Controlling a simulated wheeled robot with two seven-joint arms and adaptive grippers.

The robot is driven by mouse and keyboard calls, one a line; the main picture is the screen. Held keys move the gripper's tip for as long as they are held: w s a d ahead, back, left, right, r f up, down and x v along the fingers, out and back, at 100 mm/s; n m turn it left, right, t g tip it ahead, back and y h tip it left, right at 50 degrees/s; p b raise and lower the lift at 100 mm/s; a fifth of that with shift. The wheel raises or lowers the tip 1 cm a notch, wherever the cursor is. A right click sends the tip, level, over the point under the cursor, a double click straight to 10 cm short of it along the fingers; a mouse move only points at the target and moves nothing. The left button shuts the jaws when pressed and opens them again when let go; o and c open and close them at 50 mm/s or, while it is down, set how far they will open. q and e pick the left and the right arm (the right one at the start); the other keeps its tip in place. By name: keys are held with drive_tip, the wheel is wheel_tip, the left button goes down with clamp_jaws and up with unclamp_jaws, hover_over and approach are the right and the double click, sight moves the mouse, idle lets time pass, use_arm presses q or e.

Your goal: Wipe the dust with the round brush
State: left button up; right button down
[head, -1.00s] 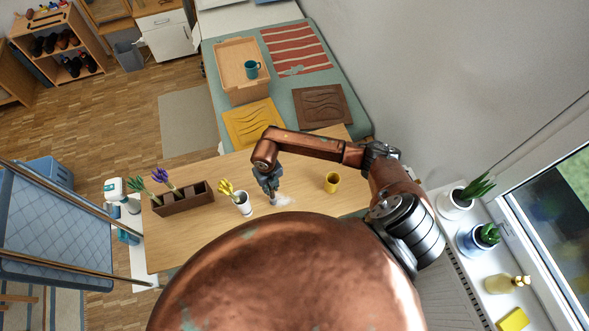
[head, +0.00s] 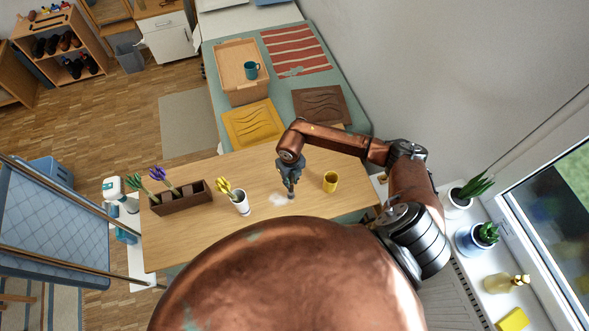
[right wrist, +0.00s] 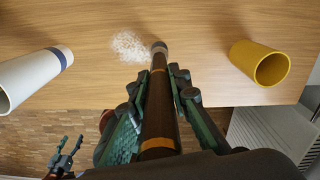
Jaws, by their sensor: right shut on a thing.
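My right gripper (head: 290,183) is shut on the round brush (right wrist: 159,110), which has a dark brown handle with light bands. The brush points down to the table (head: 240,180), its tip at the right edge of the dust (head: 278,199). The dust is a white speckled patch on the wood, also clear in the right wrist view (right wrist: 130,46). Whether the bristles touch the wood I cannot tell. My left gripper (right wrist: 68,150) shows small at the lower left of the right wrist view, fingers apart and empty, beyond the table edge. It is not seen in the head view.
A yellow cup (head: 331,182) stands right of the brush. A white vase (head: 241,203) with yellow flowers stands left of the dust. A brown planter box (head: 182,203) with purple flowers is farther left. Bare tabletop lies behind the dust.

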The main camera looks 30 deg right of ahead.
wheel_tip(320, 180, up, 8)
drive_tip(key=p, duration=0.4)
drive_tip(key=shift+d, duration=0.45)
drive_tip(key=shift+s, duration=0.1)
